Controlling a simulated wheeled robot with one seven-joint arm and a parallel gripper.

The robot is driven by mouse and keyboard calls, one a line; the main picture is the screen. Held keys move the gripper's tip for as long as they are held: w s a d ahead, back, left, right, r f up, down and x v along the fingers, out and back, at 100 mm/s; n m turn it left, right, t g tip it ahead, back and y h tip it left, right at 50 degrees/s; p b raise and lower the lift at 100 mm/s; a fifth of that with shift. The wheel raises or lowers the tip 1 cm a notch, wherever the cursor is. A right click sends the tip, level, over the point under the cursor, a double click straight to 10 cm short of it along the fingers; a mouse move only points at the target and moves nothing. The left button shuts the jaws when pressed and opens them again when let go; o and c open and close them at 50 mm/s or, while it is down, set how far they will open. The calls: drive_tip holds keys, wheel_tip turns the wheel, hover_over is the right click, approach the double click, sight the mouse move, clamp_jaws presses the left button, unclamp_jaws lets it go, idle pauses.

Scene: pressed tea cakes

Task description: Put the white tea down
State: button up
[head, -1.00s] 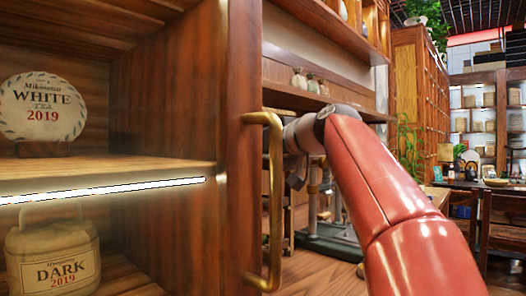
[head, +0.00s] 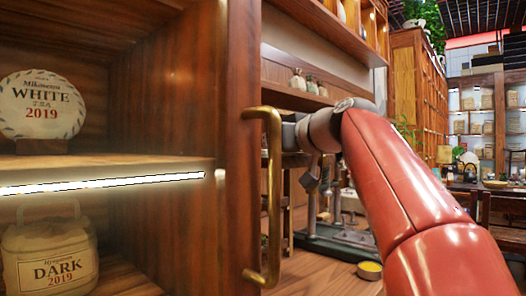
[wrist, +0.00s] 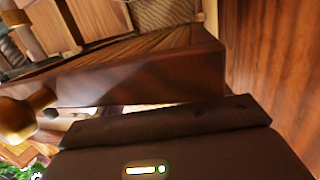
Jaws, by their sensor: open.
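The white tea (head: 42,105), a pale round cake marked WHITE 2019, stands upright on a dark stand on the lit upper shelf (head: 130,168) of the cabinet, at the left of the head view. My red arm reaches from the lower right toward the brass handle, well to the right of the cake. My gripper's fingers are hidden there behind the handle and cabinet edge. In the wrist view a dark body with a small light, apparently my gripper (wrist: 190,148), fills the bottom; its fingertips do not show clearly. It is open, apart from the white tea.
A brass handle (head: 275,190) stands on the cabinet's edge, close to my wrist. A DARK 2019 tea (head: 52,262) is on the lower shelf. A wooden panel (wrist: 150,75) crosses the wrist view close by. Open floor and furniture lie beyond to the right.

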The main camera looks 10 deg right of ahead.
drive_tip(key=b+v, duration=0.1)
drive_tip(key=v, duration=0.7)
drive_tip(key=shift+s, duration=0.25)
drive_tip(key=shift+d, duration=0.1)
